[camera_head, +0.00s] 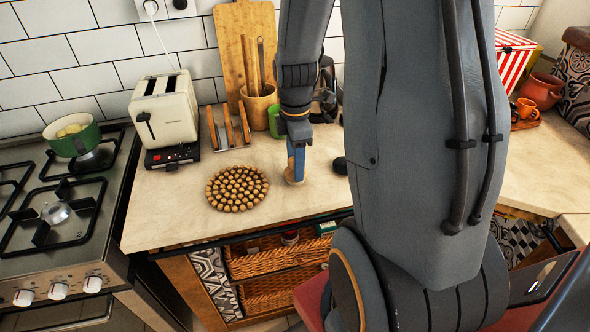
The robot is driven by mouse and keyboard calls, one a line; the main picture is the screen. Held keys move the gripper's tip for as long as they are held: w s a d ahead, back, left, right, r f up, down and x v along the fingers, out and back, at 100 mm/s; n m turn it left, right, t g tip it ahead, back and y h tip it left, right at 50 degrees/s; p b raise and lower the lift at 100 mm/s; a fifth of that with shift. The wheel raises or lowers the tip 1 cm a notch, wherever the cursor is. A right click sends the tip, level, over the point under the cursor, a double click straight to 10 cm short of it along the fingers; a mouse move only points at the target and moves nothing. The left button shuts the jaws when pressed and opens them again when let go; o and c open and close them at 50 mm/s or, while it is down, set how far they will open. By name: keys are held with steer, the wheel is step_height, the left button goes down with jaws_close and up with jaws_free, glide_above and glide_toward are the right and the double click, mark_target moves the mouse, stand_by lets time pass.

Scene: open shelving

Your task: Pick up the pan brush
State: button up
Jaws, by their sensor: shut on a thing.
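My gripper (297,150) reaches down over the counter between the round beaded trivet and my own arm link. It is shut on the pan brush (292,174), a small light wood-coloured piece that shows at its tips. Most of the brush is hidden by the gripper. The brush's lower end is at or just above the counter top; I cannot tell whether it touches.
The round trivet (237,188) lies just left of the gripper. A toaster (164,112), a wooden rack (229,128), a utensil pot (259,106) and a green cup (275,121) stand behind. A dark object (340,165) sits right. The counter (165,215) is clear at front left.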

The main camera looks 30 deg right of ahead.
steer(key=shift+r, duration=0.15)
step_height(320, 180, up, 10)
steer(key=shift+f+b, duration=0.1)
steer(key=shift+b, duration=0.65)
steer(key=shift+o, duration=1.3)
steer(key=shift+c, duration=0.6)
